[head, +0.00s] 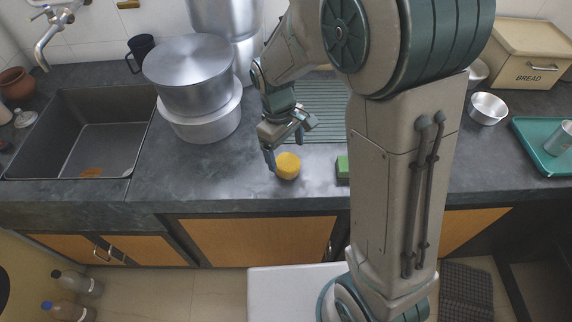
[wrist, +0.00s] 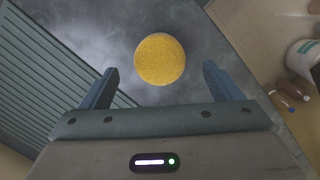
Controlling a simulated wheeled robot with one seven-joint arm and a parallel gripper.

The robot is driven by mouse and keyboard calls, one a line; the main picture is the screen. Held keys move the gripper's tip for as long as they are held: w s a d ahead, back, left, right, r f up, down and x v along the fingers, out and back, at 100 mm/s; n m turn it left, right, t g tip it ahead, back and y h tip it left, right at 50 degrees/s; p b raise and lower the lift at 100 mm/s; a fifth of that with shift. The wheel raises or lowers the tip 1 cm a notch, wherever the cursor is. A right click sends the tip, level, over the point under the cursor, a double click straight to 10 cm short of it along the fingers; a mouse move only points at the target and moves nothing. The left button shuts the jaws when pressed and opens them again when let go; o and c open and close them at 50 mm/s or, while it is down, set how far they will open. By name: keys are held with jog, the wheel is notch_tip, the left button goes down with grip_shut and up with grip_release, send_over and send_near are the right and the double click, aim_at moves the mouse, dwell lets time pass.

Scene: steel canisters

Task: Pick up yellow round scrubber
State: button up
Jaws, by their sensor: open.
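The yellow round scrubber (head: 287,166) sits on the dark grey counter, close to its front edge. My gripper (head: 284,146) is just above and beside it, pointing down. In the wrist view the scrubber (wrist: 160,59) lies ahead of my open gripper (wrist: 160,82), roughly centred across the gap between the two blue fingers. Nothing is between the fingers, and the scrubber's round face is fully visible there.
A green sponge (head: 343,168) lies right of the scrubber, partly behind my arm. Stacked steel pots (head: 199,108) stand to the left, beside the sink (head: 88,130). A ridged drainboard (head: 325,108) lies behind. The counter left of the scrubber is clear.

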aim_at(287, 161)
jog(key=f, duration=0.5)
jog(key=shift+s+d, duration=0.1)
jog(key=shift+d, duration=0.1)
jog(key=c, duration=1)
jog(key=shift+c, duration=0.3)
jog(key=shift+r, duration=0.55)
notch_tip(287, 161, up, 3)
jog(key=shift+r, duration=0.1)
jog(key=s+d+r, duration=0.5)
jog(key=s+r, duration=0.1)
jog(key=s, duration=0.4)
jog(key=shift+s+d+r, duration=0.15)
jog(key=shift+s+r, duration=0.1)
jog(key=shift+r, duration=0.1)
